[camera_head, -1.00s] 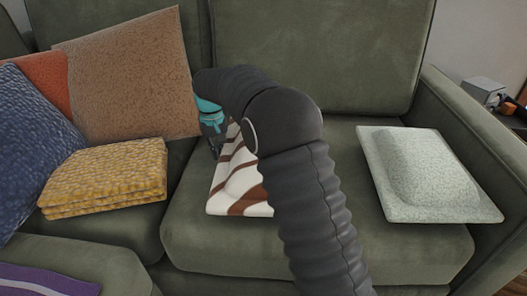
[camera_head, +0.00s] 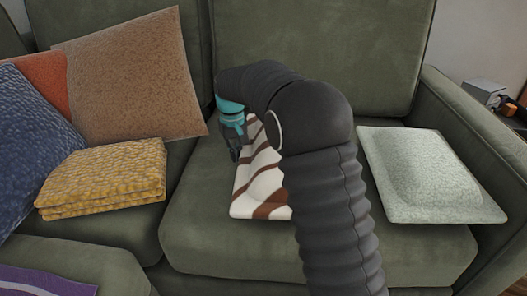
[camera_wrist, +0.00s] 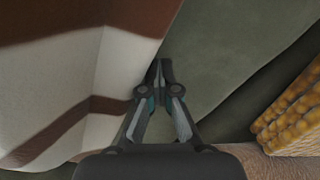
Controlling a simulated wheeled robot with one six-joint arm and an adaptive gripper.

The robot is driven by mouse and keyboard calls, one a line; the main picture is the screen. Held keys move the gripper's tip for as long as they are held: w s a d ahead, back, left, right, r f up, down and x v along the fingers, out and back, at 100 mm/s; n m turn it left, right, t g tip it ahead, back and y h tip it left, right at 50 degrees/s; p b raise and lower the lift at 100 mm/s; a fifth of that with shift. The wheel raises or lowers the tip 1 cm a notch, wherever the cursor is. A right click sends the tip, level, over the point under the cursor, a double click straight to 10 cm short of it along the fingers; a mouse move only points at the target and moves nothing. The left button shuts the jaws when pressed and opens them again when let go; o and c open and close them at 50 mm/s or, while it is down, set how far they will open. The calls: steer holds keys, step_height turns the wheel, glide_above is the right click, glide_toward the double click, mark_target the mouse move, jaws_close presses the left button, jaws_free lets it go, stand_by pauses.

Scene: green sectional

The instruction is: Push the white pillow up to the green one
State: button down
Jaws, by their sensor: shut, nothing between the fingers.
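The white pillow (camera_head: 260,182), with brown stripes, lies on the right seat cushion; my arm hides its right part. It fills the left of the wrist view (camera_wrist: 60,85). The pale green pillow (camera_head: 430,175) lies flat at the right end of the same cushion, near the armrest. My gripper (camera_head: 236,158) is shut and empty, low at the left side of the white pillow. In the wrist view my gripper (camera_wrist: 160,70) is right against the pillow's edge. The gap between the two pillows is hidden behind my arm.
A folded yellow blanket (camera_head: 105,178) lies on the left seat. Brown (camera_head: 130,75), orange (camera_head: 45,78) and blue (camera_head: 35,130) pillows lean behind and beside it. The seat (camera_head: 190,205) left of the white pillow is bare. The right armrest (camera_head: 475,125) stands beyond the green pillow.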

mark_target(246, 149)
steer(key=shift+s+d+b, duration=0.15)
steer(key=shift+s+d, duration=0.1)
steer(key=shift+d, duration=1.05)
steer(key=shift+s+d+b, duration=0.1)
steer(key=shift+s+d, duration=0.15)
steer(key=shift+d, duration=1.1)
steer(key=shift+s+d+b, duration=0.15)
steer(key=shift+s+d, duration=0.1)
steer(key=shift+d, duration=1.05)
steer(key=shift+a, duration=0.1)
steer(key=shift+w+a+r+p, duration=0.15)
steer(key=shift+a+p, duration=0.3)
steer(key=shift+a, duration=0.3)
steer(key=shift+w+a+f+p, duration=0.15)
steer(key=shift+a+p, duration=0.25)
steer(key=shift+a, duration=0.3)
steer(key=shift+w+a, duration=0.15)
steer(key=shift+a, duration=0.55)
steer(key=shift+p, duration=0.3)
step_height(246, 149, up, 11)
steer(key=p, duration=0.8)
steer(key=shift+f, duration=0.15)
steer(key=shift+r+p, duration=0.3)
steer(key=shift+r, duration=1.35)
